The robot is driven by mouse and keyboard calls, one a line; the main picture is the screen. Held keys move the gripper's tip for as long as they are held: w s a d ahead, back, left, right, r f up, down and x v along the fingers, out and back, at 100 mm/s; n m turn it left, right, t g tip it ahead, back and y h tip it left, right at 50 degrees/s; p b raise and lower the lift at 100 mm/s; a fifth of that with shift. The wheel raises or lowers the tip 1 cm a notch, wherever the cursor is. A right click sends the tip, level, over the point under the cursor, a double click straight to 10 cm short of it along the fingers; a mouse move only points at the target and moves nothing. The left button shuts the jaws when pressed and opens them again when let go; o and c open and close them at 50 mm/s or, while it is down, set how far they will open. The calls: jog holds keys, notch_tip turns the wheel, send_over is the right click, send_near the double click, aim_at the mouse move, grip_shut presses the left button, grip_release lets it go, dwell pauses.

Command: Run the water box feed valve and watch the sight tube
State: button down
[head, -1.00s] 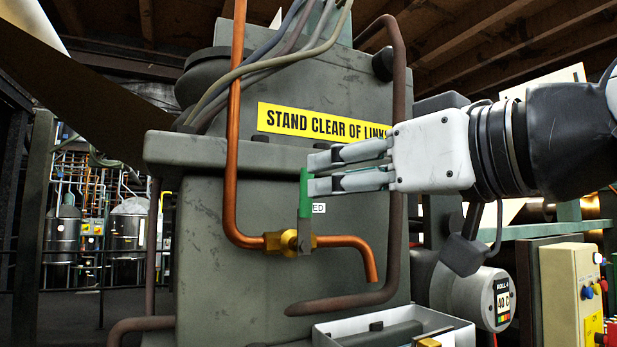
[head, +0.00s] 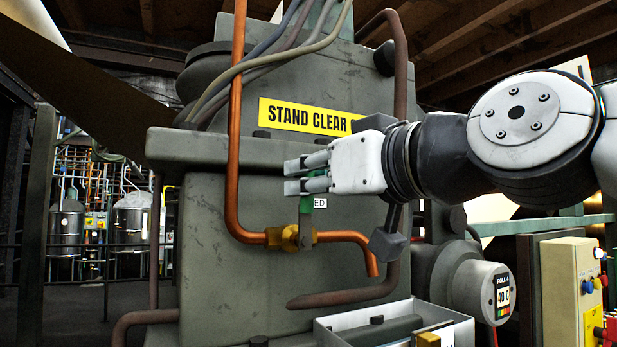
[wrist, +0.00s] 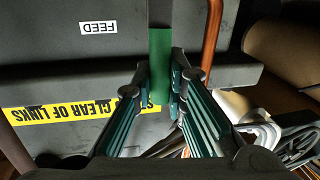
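The feed valve is a brass body (head: 283,238) on a copper pipe (head: 234,150), low on the front of the grey machine housing. Its green lever handle (head: 305,206) stands upright above the body. My gripper (head: 292,176) comes in from the right with its fingers across the upper handle, hiding its top in the head view. In the wrist view, the green handle (wrist: 160,65) sits between the two fingertips, one close on each side, and they look shut on it. A white FEED label (wrist: 98,27) is beside it. I cannot make out a sight tube.
A yellow "STAND CLEAR" sign (head: 292,115) is partly covered by my arm. A brown pipe (head: 345,298) bends below the valve. An open grey tray (head: 335,330) stands in front. A round roll gauge (head: 490,292) and a cream button panel (head: 572,285) are at right.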

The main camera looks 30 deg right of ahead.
jog(key=shift+a, duration=0.1)
dwell(0.3)
jog(key=a+f+n+g+h+b, duration=0.1)
jog(key=a+f+n+b, duration=0.1)
jog(key=a+n, duration=0.3)
jog(key=shift+a+f+n+b, duration=0.25)
jog(key=shift+n+b, duration=0.6)
jog(key=shift+n, duration=0.95)
jog(key=c, duration=1.6)
grip_release()
jog(key=shift+s, duration=0.1)
jog(key=s, duration=0.4)
jog(key=s+d+r, duration=0.1)
jog(key=s, duration=0.6)
jog(key=shift+s+d+r, duration=0.3)
jog(key=shift+r, duration=0.05)
